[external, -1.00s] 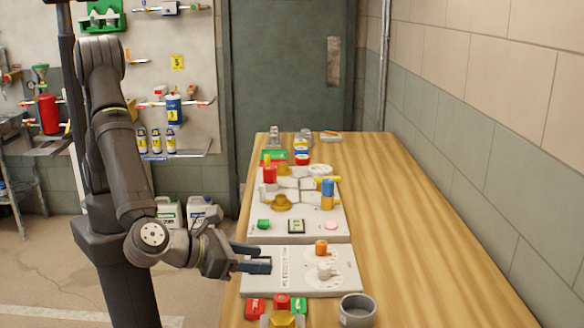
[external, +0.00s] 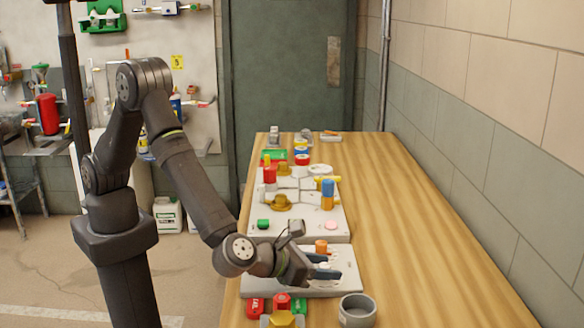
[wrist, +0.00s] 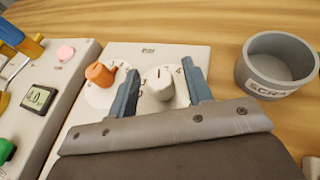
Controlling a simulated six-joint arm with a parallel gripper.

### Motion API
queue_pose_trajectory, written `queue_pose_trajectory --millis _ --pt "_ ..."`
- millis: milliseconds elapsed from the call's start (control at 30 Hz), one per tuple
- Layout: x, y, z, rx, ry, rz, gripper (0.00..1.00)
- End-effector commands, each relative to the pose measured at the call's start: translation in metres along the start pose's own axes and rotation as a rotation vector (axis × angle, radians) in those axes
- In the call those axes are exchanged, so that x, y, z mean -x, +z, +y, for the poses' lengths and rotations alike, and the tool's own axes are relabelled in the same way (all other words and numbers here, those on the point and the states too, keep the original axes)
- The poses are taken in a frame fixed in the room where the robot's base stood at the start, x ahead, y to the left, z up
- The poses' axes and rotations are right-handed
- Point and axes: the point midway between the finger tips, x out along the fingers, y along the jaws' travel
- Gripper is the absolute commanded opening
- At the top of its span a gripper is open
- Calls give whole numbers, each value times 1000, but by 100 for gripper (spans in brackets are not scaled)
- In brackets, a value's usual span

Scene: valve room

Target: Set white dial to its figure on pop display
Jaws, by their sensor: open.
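The white dial (wrist: 159,84) is on the light near panel (wrist: 150,54), with a dark mark on its top edge pointing away from me. My gripper (wrist: 160,88) is open, one finger on each side of the dial, apparently with gaps. In the external view my gripper (external: 334,267) is low over the near panel and largely hides the dial. A small display (wrist: 38,97) on the neighbouring panel seems to read 4.0; its label is not legible.
An orange dial (wrist: 100,75) with its own scale stands just left of my left finger. A grey round cup (wrist: 278,66) marked SCRAP is at the right. Red and green parts (external: 282,302) lie in front. The table's right side is clear.

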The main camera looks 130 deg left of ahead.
Motion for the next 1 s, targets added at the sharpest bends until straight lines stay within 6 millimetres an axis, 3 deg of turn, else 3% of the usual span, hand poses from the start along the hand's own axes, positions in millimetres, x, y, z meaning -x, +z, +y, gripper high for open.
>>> queue_pose_trajectory --millis 367,500,600,767,1000 --pt "-6 0 0 0 0 0 44" --pt "-6 0 0 0 0 0 16" --pt "-6 0 0 0 0 0 2" --pt "-6 0 0 10 23 -2 2" --pt "-6 0 -1 89 208 -3 2"
